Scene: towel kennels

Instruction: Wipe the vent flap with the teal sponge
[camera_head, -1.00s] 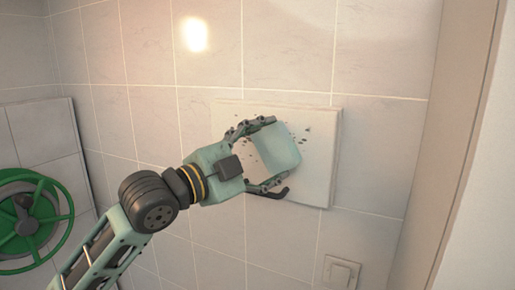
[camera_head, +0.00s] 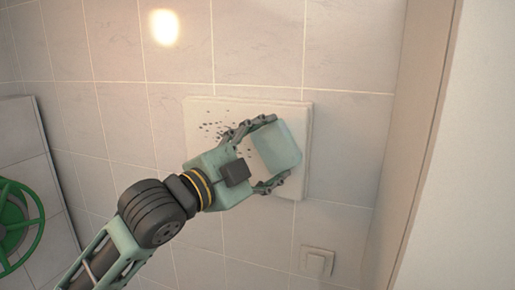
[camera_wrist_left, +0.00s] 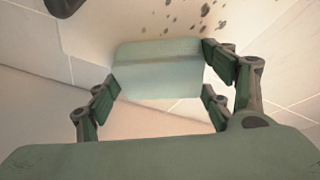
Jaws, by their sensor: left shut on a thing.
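The vent flap (camera_head: 194,120) is a pale, square, slightly raised panel on the tiled wall. Dark specks (camera_head: 214,129) lie on its left and upper-left part. My left gripper (camera_head: 277,150) is shut on the teal sponge (camera_head: 278,146), with a finger on either side of it. The sponge is in front of the right half of the flap; I cannot tell whether it touches. In the left wrist view the sponge (camera_wrist_left: 158,70) sits between the fingers, with specks on the pale surface beyond it. The gripper and sponge hide part of the flap. My right gripper is not in view.
A green handwheel (camera_head: 18,228) is at the left in front of a wall panel (camera_head: 35,165). A light switch (camera_head: 318,262) is below the flap. A pale upright edge (camera_head: 425,130) stands at the right. The wall above the flap is clear.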

